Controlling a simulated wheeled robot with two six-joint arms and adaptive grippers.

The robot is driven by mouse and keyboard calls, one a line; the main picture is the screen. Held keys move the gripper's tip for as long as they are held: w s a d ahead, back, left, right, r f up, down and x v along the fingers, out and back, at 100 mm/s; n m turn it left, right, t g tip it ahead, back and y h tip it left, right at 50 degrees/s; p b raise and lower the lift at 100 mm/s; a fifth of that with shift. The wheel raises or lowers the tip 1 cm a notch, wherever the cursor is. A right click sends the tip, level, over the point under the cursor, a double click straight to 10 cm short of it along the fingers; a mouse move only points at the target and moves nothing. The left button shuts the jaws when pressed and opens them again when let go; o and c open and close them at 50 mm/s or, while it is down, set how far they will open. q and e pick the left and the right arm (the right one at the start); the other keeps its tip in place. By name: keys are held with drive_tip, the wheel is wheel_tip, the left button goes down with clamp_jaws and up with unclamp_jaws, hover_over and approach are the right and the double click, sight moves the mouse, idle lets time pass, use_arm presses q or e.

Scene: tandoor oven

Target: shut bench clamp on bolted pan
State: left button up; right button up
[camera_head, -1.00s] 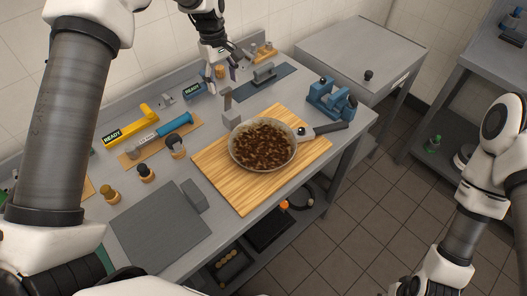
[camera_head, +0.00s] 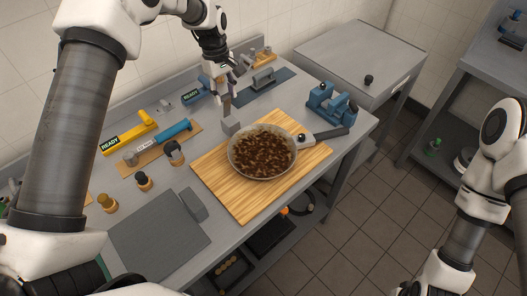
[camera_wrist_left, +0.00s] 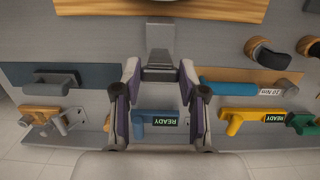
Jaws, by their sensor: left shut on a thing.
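The grey bench clamp (camera_head: 231,127) stands on the bench at the upper left edge of the wooden board, beside the pan (camera_head: 262,151). The pan is full of brown pieces, and its dark handle points right. My left gripper (camera_head: 227,98) is shut on the clamp's upright grey part, just above its block. In the left wrist view the clamp (camera_wrist_left: 160,42) reaches up from between my left fingertips (camera_wrist_left: 160,72). The fingers hide part of the clamp. My right arm comes in at the right, but its gripper is out of frame.
The wooden board (camera_head: 220,188) lies under the pan. A blue vise-like fixture (camera_head: 330,103) stands at the bench's right end. A yellow lever tool (camera_head: 130,137), a blue cylinder tool (camera_head: 174,132) and several knobs stand left. A flat grey plate (camera_head: 160,230) lies in front.

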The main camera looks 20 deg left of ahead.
use_arm(q)
drive_tip(key=shift+s+d+f, duration=0.25)
drive_tip(key=shift+s+d, duration=0.2)
drive_tip(key=shift+d, duration=0.3)
drive_tip(key=shift+s+d+f, duration=0.3)
drive_tip(key=shift+s+d, duration=0.05)
drive_tip(key=shift+d, duration=0.25)
drive_tip(key=shift+s+d+f, duration=0.1)
drive_tip(key=shift+d, duration=0.05)
drive_tip(key=shift+s+d+f, duration=0.4)
drive_tip(key=shift+d+f, duration=0.1)
drive_tip(key=shift+d, duration=0.2)
drive_tip(key=shift+f, duration=0.1)
drive_tip(key=shift+s+d+f, duration=0.35)
drive_tip(key=shift+d+f, duration=0.25)
drive_tip(key=shift+f, duration=0.05)
